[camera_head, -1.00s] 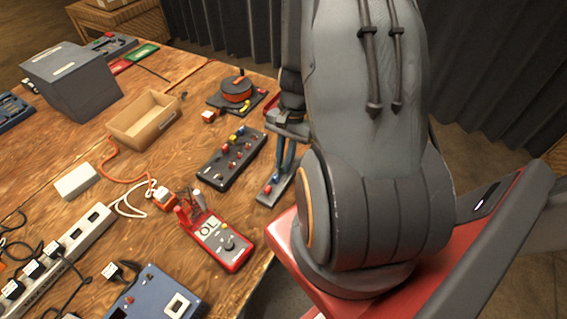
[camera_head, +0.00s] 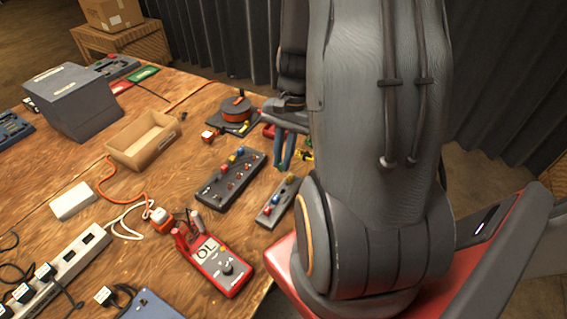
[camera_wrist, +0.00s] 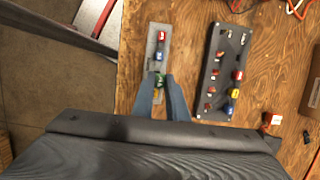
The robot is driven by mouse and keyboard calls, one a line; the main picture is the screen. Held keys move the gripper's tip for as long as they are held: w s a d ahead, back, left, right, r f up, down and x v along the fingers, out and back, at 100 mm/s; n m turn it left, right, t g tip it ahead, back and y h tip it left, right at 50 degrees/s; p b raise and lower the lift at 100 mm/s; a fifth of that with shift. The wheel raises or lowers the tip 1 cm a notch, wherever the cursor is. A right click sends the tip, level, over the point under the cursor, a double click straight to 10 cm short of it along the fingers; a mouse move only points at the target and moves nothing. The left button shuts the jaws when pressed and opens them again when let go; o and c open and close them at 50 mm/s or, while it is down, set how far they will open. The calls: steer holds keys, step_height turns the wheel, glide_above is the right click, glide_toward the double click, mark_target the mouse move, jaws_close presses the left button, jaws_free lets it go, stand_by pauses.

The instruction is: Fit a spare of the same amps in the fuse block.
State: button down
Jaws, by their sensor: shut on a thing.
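My gripper (camera_wrist: 159,84) is shut on a small green fuse (camera_wrist: 158,78) held between its blue-grey fingertips in the wrist view. In the head view my gripper (camera_head: 284,160) hangs above the far end of the grey spare strip, apart from it; the fuse is not clear there. The grey strip (camera_wrist: 152,56) holds a red fuse (camera_wrist: 161,36) and a blue fuse (camera_wrist: 158,56); it also shows in the head view (camera_head: 284,196). The dark fuse block (camera_head: 214,192) lies beside it, with red (camera_wrist: 237,75), yellow (camera_wrist: 233,93) and blue (camera_wrist: 229,109) fuses along one side. Amp markings are unreadable.
A red multimeter (camera_head: 224,267) reading "OL" lies in front of the fuse block. An open cardboard box (camera_head: 137,157), an orange reel (camera_head: 236,109), a white power strip (camera_head: 68,262) and a grey box (camera_head: 77,105) stand on the wooden table. The table edge runs close beside the strip.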

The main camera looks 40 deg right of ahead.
steer(key=w+a+f+p, duration=0.1)
steer(key=w+a+p, duration=0.1)
steer(key=w+a, duration=1.25)
steer(key=f+b, duration=0.2)
steer(key=f, duration=0.1)
steer(key=f+b, duration=0.2)
steer(key=shift+w+d+f, duration=0.2)
steer(key=shift+d+f, duration=0.05)
steer(key=shift+d, duration=0.05)
steer(key=shift+f, duration=0.45)
steer(key=shift+p, duration=0.5)
stand_by(0.7)
steer(key=shift+f, duration=0.7)
stand_by(2.0)
steer(key=c, duration=1.4)
jaws_free()
